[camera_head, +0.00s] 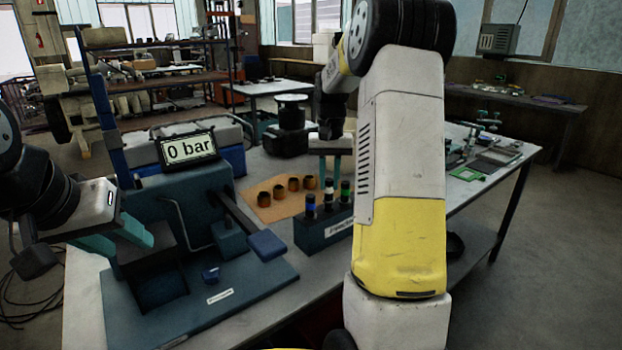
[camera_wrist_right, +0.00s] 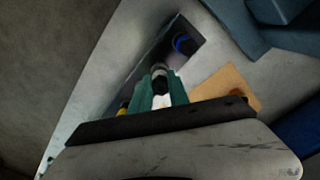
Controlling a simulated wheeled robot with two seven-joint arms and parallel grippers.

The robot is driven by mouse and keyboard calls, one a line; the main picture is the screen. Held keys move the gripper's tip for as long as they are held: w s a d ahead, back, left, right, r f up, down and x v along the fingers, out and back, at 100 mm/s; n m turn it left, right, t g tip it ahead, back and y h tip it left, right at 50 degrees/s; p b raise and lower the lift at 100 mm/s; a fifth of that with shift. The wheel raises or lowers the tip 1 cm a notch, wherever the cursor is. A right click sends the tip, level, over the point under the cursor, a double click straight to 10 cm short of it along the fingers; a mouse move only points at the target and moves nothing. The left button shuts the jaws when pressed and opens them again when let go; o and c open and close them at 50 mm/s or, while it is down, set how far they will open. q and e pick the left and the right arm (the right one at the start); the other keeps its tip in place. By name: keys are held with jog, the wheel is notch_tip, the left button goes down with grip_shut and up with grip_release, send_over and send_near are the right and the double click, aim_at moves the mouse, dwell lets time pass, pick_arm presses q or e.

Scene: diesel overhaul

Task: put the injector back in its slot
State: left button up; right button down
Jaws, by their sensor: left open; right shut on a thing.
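My right gripper (camera_head: 331,172) is above the dark injector rack (camera_head: 312,238). Its teal fingers are shut on an injector with a white band (camera_head: 328,194), which is upright between two others. In the right wrist view the injector (camera_wrist_right: 160,80) shows between the fingers (camera_wrist_right: 162,92). I cannot tell how deep it sits in its slot. A blue-banded injector (camera_head: 310,205) stands in the rack to its left, a green-banded one (camera_head: 345,190) to its right. The blue-banded one also shows in the right wrist view (camera_wrist_right: 184,43). My left gripper (camera_head: 135,238) is open and empty, beside the test stand.
My right arm hides the table's middle right.

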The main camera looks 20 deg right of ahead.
jog(key=shift+f, duration=1.2)
jog(key=c, duration=0.8)
grip_release()
jog(key=shift+o, duration=0.2)
jog(key=shift+r, duration=0.1)
jog(key=shift+r, duration=3.35)
